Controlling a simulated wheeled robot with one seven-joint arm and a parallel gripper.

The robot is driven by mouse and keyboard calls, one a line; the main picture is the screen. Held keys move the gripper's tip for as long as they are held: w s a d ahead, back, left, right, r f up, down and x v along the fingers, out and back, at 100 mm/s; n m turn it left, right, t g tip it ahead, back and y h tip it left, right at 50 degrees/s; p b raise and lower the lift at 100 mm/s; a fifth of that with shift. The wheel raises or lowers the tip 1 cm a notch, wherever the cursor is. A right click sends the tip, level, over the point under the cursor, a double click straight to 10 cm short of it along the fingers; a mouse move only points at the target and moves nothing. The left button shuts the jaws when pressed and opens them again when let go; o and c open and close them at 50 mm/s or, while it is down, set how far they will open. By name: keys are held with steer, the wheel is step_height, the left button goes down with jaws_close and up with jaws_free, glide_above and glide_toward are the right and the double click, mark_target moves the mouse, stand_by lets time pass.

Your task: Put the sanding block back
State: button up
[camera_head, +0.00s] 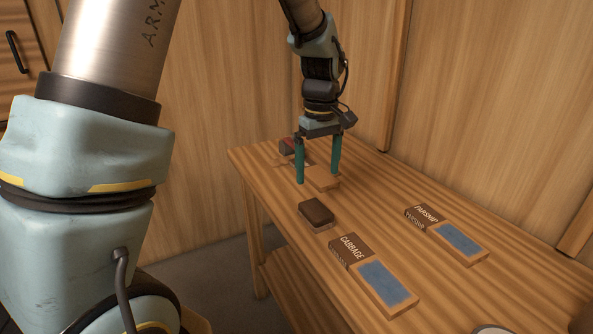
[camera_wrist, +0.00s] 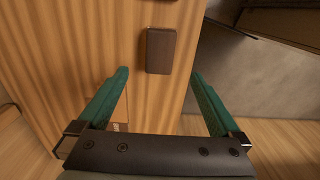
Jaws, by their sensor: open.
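The sanding block (camera_head: 316,212), dark brown on top with a paler underside, lies on the wooden bench near its front edge. It also shows in the wrist view (camera_wrist: 161,50), just beyond my fingertips. My gripper (camera_head: 318,177) points down with its teal fingers apart and nothing between them. It is above the bench, behind the block in the head view. Two boards with blue pads lie on the bench, one labelled CABBAGE (camera_head: 387,286) and one labelled PARSNIP (camera_head: 460,241). A third board (camera_head: 322,179) is partly hidden behind my gripper; its label cannot be read.
A dark and red item (camera_head: 287,146) stands at the bench's far end, partly hidden by my gripper. A pale round object (camera_head: 492,329) is cut off at the lower edge. The bench top (camera_head: 375,210) between the boards is clear. A wooden wall stands behind.

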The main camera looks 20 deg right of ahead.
steer(key=s+a+f+m, duration=0.1)
steer(key=s+a, duration=0.1)
steer(key=a, duration=1.3)
steer(key=s+a+f+m+t, duration=0.1)
steer(key=s+a+m, duration=0.1)
steer(key=a, duration=1.3)
steer(key=shift+f+t, duration=0.2)
steer(key=shift+t, duration=0.1)
steer(key=shift+a, duration=0.1)
steer(key=shift+w+r, duration=0.1)
steer(key=shift+r, duration=0.35)
steer(key=shift+c, duration=0.2)
